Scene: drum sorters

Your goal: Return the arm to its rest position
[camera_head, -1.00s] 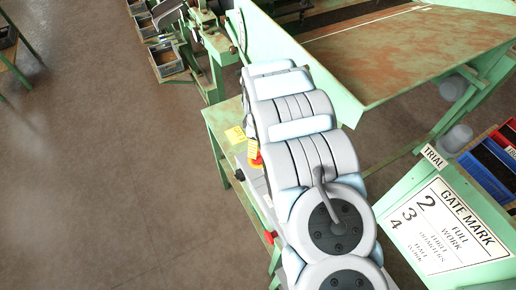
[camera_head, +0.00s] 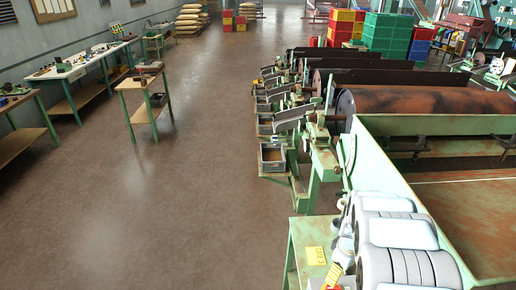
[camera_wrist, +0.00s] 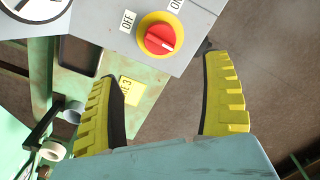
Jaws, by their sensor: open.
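My arm (camera_head: 400,255) is folded at the lower right of the head view, above a green stand and beside a green trough. My gripper (camera_wrist: 162,68) shows in the wrist view with its two yellow ribbed fingers wide apart. Nothing is between them. Beyond the fingertips is a grey control box (camera_wrist: 190,40) with a red knob on a yellow ring (camera_wrist: 160,36), labelled OFF and ON. I cannot tell the distance from the fingertips to the box. In the head view a yellow finger shows only in part at the bottom edge.
A yellow tag (camera_head: 316,255) lies on the green stand (camera_head: 300,235). Rusty drum machines (camera_head: 425,101) line the right, with grey bins (camera_head: 272,157) beside them. Workbenches (camera_head: 150,84) stand left. Coloured crates (camera_head: 388,40) are stacked at the back. The brown floor in the middle is clear.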

